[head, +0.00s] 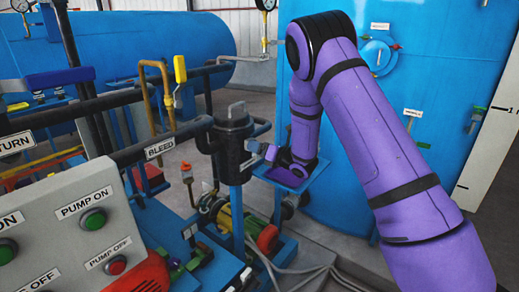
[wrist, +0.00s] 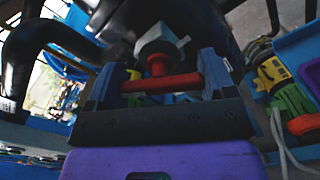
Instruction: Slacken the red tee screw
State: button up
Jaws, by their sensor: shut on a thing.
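The red tee screw (wrist: 162,83) shows in the wrist view as a red crossbar with a short red stem running up into a grey block. My gripper (wrist: 158,70) has a dark finger at each end of the crossbar and is shut on it. In the head view my gripper (head: 268,153) is at the right side of the black upright filter-like vessel (head: 232,135). The screw is too small and covered to make out in the head view.
A grey panel (head: 75,215) with pump buttons stands at front left. Black pipes, including the one labelled BLEED (head: 160,148), run left of the vessel. A blue tank (head: 440,70) stands behind my arm. Hoses and a green and yellow pump part (wrist: 285,90) lie below.

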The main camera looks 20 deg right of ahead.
jog(key=shift+f, duration=0.15)
dwell(0.3)
jog(key=o, duration=0.9)
jog(key=v, duration=1.1)
